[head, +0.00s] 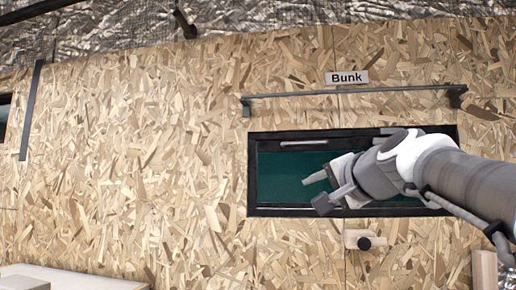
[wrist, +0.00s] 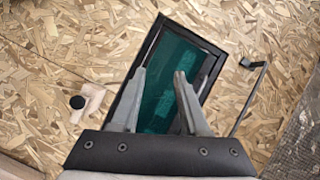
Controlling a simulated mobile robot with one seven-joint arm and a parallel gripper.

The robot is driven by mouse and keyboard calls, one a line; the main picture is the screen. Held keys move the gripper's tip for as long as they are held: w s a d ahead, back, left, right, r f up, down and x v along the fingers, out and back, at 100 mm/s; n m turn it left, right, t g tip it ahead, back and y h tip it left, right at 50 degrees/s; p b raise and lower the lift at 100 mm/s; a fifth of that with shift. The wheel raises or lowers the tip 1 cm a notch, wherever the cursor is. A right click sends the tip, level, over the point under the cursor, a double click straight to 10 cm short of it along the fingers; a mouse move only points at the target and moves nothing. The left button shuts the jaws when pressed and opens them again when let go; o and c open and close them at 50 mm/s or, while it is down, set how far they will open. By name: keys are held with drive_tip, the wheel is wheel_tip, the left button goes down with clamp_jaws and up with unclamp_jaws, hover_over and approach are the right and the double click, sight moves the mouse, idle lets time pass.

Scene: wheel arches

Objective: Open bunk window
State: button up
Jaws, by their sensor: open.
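The bunk window (head: 283,178) is a dark-framed rectangle with a teal pane, set in the chipboard wall under a white "Bunk" label (head: 347,77). A light horizontal bar (head: 303,143) lies along the top of its pane. The window looks closed. My gripper (head: 317,191) is in front of the pane, with its fingers pointing left; my arm hides the window's right part. In the wrist view my gripper (wrist: 158,75) is open and empty, its two fingers apart over the window (wrist: 181,54). I cannot tell whether the fingers touch the pane.
A dark rail (head: 355,93) on brackets runs above the window, and also shows in the wrist view (wrist: 249,92). A wooden block with a black knob (head: 365,243) sits below the window. A pale surface (head: 70,277) is at lower left.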

sight(305, 143)
drive_tip(key=w+d+r+m+t, duration=0.2)
drive_tip(key=d+r, duration=0.1)
drive_tip(key=r, duration=0.2)
drive_tip(key=w+d+r+m+t, duration=0.2)
drive_tip(key=w+d+r, duration=0.1)
drive_tip(key=r, duration=0.2)
drive_tip(key=p+x, duration=0.8)
drive_tip(key=x, duration=0.8)
drive_tip(key=shift+r, duration=0.15)
drive_tip(key=shift+w+a+p, duration=0.1)
drive_tip(key=shift+w+p, duration=0.3)
drive_tip(key=shift+w, duration=0.1)
drive_tip(key=shift+c, duration=0.2)
clamp_jaws()
